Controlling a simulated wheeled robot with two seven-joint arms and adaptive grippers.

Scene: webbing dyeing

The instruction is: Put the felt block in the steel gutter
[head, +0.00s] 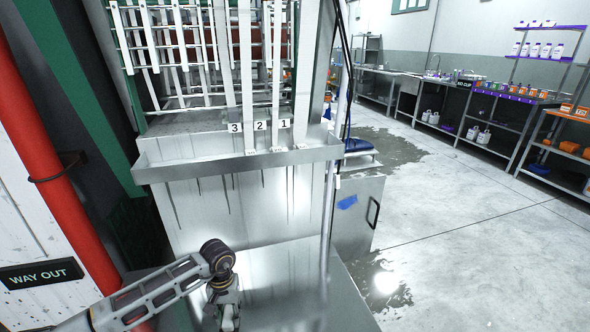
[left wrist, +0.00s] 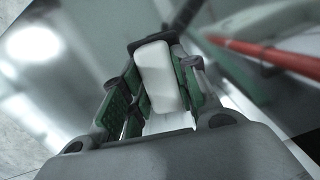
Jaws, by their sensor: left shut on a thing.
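The steel gutter (head: 232,164) runs across the front of the dyeing machine in the head view, with white webbing strips hanging down into it beside tags 3, 2 and 1. In the left wrist view my left gripper (left wrist: 160,90) is shut on a pale, rounded block, the felt block (left wrist: 154,72), between its green-padded fingers. In the head view my left arm comes in from the lower left, and the left gripper (head: 228,318) points down below the gutter, in front of the steel panel. The block cannot be made out in the head view. My right gripper is not in view.
A red pipe (head: 58,178) and a "WAY OUT" sign (head: 41,273) stand at the left. A thin vertical steel pipe (head: 326,235) passes right of the gripper. A steel cabinet (head: 357,215) stands beyond it. The floor at the right is open, with wet patches (head: 385,285).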

